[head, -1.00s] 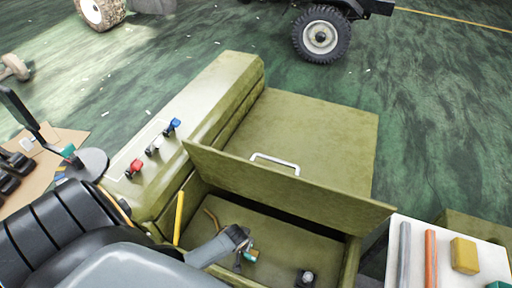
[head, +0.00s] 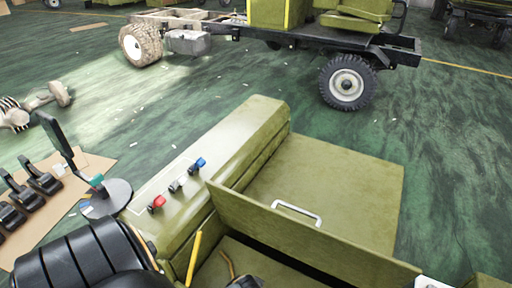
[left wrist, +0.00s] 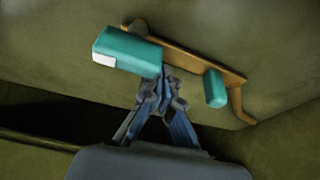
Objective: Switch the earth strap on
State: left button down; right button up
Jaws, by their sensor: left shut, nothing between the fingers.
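In the left wrist view a copper-coloured bar (left wrist: 200,62), which looks like the earth strap, lies in the green box. It has a larger teal block (left wrist: 128,52) with a white patch at one end and a smaller teal block (left wrist: 215,89) near its bent end. My left gripper (left wrist: 160,90) is shut and empty, its tips close by the larger block; I cannot tell if they touch. In the head view, part of the bar (head: 228,264) and the dark tip of my left gripper (head: 245,283) show at the bottom edge. My right gripper is out of view.
The box's raised lid (head: 310,235) has a white handle (head: 297,213). A yellow rod (head: 193,258) stands beside the opening. A truck chassis (head: 300,45) is beyond, across open floor.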

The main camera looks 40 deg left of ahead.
pick_arm(q)
jog(key=a+v, duration=0.1)
jog(key=v, duration=1)
jog(key=shift+s+d+r, duration=0.15)
jog(key=shift+d+r, duration=0.1)
jog(key=shift+d, duration=0.25)
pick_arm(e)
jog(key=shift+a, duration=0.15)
